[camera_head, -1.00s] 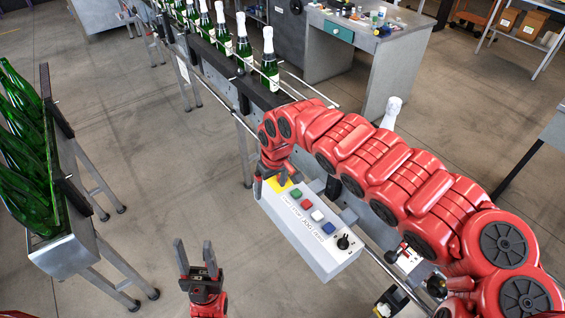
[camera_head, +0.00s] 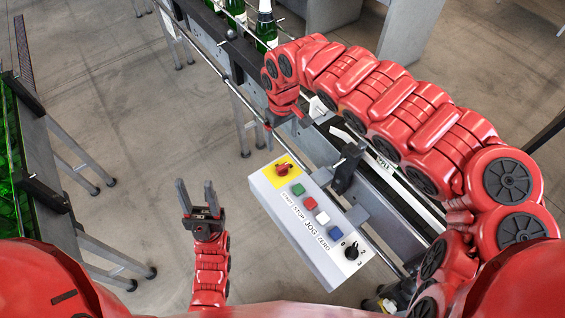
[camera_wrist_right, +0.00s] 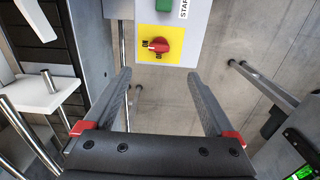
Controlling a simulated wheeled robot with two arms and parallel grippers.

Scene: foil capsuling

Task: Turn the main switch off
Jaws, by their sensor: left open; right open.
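The main switch is a red rotary knob (camera_head: 283,169) on a yellow plate at the far end of the white control box (camera_head: 300,235). In the right wrist view the red knob (camera_wrist_right: 158,45) lies ahead of my open, empty right gripper (camera_wrist_right: 160,78), beyond its fingertips and apart from them. Its handle lies roughly across that picture; the small markings beside it are too small to read surely. In the head view my right gripper hangs just beyond the box, its fingers partly hidden. My left gripper (camera_head: 196,186) is open and empty, left of the box.
Green (camera_head: 298,189), red (camera_head: 310,203), white and blue buttons and a black selector (camera_head: 351,251) line the box. The conveyor with bottles (camera_head: 265,25) runs behind. A crate of green bottles (camera_head: 12,170) stands at left. Floor is clear between.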

